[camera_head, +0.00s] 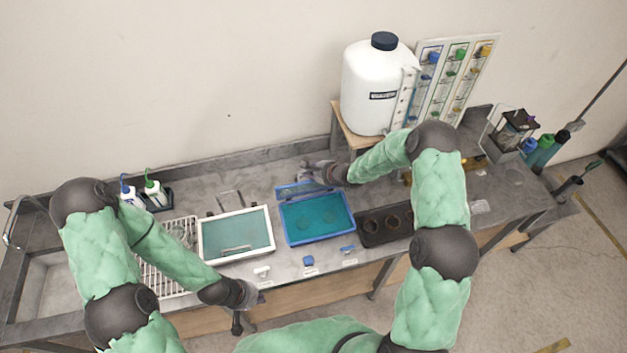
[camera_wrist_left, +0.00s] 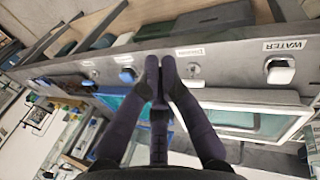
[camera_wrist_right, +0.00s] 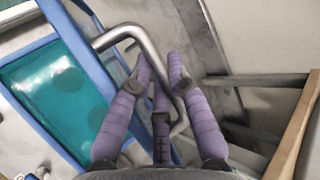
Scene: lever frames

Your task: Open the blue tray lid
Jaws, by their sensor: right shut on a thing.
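The blue tray (camera_head: 318,240) sits on the counter, its teal inside visible from above with darker round patches. A narrow blue framed piece (camera_head: 298,189) stands along its back edge; I cannot tell if this is the lid. My right gripper (camera_head: 318,172) is behind the tray. In the right wrist view its purple fingers (camera_wrist_right: 160,62) are shut on a bent metal bar (camera_wrist_right: 130,32) beside the tray's blue rim (camera_wrist_right: 40,42). My left gripper (camera_head: 246,300) is at the counter's front edge, its fingertips (camera_wrist_left: 160,62) together and empty.
A white-rimmed tray (camera_head: 204,240) stands left of the blue tray, and a dark holder (camera_head: 372,240) stands right of it. A wire rack (camera_head: 160,278) lies further left. A large white jug (camera_head: 372,90) stands behind on a wooden stand. Small taps or knobs (camera_head: 308,261) line the front.

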